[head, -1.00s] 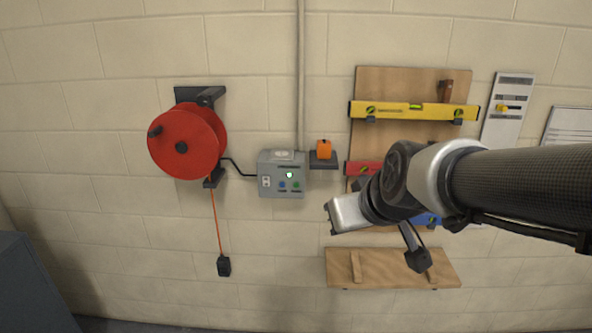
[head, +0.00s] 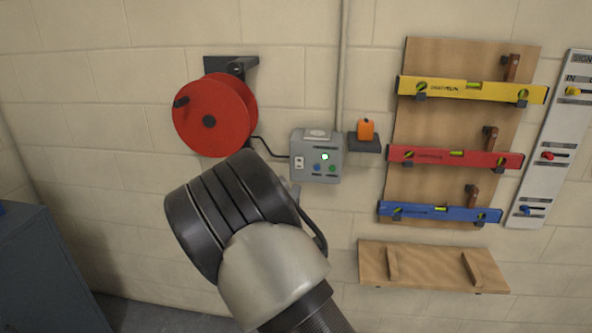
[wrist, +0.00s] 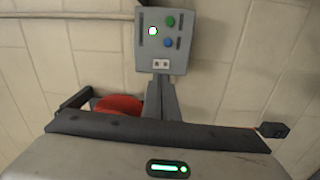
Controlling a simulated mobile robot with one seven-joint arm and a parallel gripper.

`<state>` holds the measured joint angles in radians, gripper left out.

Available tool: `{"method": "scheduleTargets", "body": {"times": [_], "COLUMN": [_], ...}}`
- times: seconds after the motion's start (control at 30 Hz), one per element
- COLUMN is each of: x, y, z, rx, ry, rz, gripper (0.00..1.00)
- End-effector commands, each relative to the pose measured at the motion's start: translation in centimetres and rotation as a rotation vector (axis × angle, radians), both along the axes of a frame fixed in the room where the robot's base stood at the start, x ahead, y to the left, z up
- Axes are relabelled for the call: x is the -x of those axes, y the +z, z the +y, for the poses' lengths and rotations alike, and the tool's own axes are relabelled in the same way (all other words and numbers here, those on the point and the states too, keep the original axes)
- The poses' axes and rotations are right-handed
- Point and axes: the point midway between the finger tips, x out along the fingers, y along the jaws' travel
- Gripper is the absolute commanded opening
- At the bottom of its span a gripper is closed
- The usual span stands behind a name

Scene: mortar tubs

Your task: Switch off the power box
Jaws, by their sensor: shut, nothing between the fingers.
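The grey power box (head: 309,149) is on the wall at the centre of the head view. A lit green-white lamp (head: 324,156) is on its front, above a blue button (head: 316,167) and a green button (head: 332,168). A double socket sits on its left side. My gripper (wrist: 161,80) is shut and empty. Its fingertips point at the box's socket end; I cannot tell whether they touch. In the head view my wrist hides most of the gripper, below the box.
A red cable reel (head: 225,105) hangs left of the box, its black cable running to it. An orange device (head: 366,130) sits on a small shelf to the right. A board (head: 415,60) with spirit levels is further right. A grey cabinet (head: 50,260) stands lower left.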

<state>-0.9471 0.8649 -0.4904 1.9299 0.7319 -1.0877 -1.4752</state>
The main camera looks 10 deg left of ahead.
Motion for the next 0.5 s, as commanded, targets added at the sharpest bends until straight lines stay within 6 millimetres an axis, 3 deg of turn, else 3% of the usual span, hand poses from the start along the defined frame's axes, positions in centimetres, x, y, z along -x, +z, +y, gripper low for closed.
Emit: {"method": "scheduleTargets", "body": {"times": [0.13, 0.5], "x": [0.35, 0.34], "y": [-0.49, -0.40], "z": [1.02, 1.08], "rx": [0.073, 0.081], "ry": [0.005, 0.005], "rz": [-0.054, -0.061], "gripper": [0.00, 0.00]}}
